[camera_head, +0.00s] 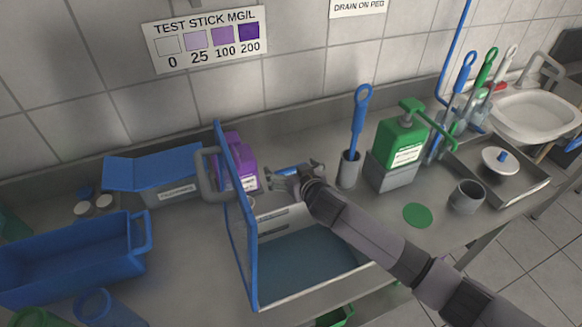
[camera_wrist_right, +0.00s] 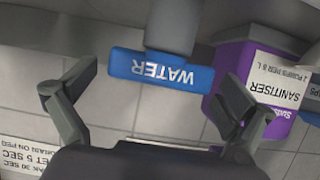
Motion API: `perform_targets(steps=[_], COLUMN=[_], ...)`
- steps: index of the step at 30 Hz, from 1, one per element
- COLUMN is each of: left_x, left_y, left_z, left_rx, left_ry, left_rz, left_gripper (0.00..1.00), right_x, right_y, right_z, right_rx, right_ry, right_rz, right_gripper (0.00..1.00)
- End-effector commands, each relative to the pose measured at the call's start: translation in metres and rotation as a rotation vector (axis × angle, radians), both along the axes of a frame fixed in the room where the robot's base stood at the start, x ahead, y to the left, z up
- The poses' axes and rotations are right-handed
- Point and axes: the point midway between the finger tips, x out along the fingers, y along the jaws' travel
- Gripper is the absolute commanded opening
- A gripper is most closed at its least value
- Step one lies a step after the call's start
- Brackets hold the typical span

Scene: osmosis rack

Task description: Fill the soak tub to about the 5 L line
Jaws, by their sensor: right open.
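In the right wrist view, a blue lever marked WATER (camera_wrist_right: 160,71) on a grey tap body (camera_wrist_right: 173,25) lies ahead, between the open fingers (camera_wrist_right: 150,90), with no visible grip. In the head view the gripper partly hides the lever. My left gripper is not in view.
A purple sanitiser jug (camera_head: 234,150) stands behind the tub, also seen in the wrist view (camera_wrist_right: 248,75). A blue bin (camera_head: 70,262) is at left. A grey cup with a blue brush (camera_head: 349,170) and a green pump bottle (camera_head: 400,142) stand at right.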

Motion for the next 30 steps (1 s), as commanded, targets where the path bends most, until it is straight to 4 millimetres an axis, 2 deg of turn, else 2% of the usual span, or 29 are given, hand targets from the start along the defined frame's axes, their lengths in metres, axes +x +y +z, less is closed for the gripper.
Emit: perform_targets(steps=[7, 27, 30], left_x=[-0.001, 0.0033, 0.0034], left_y=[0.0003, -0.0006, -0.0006], left_z=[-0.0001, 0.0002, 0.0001], left_rx=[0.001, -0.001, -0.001], left_ry=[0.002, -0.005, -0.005], left_rz=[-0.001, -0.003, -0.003], left_gripper=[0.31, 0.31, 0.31], right_x=[0.0003, 0.0001, 0.0001], right_y=[0.0004, 0.0002, 0.0003], right_z=[0.0, -0.0001, -0.0001], right_rx=[0.0, 0.0, 0.001], right_ry=[0.0, 0.0, 0.0], right_rz=[0.0, 0.0, 0.0], right_gripper=[1.0, 0.55, 0.52])
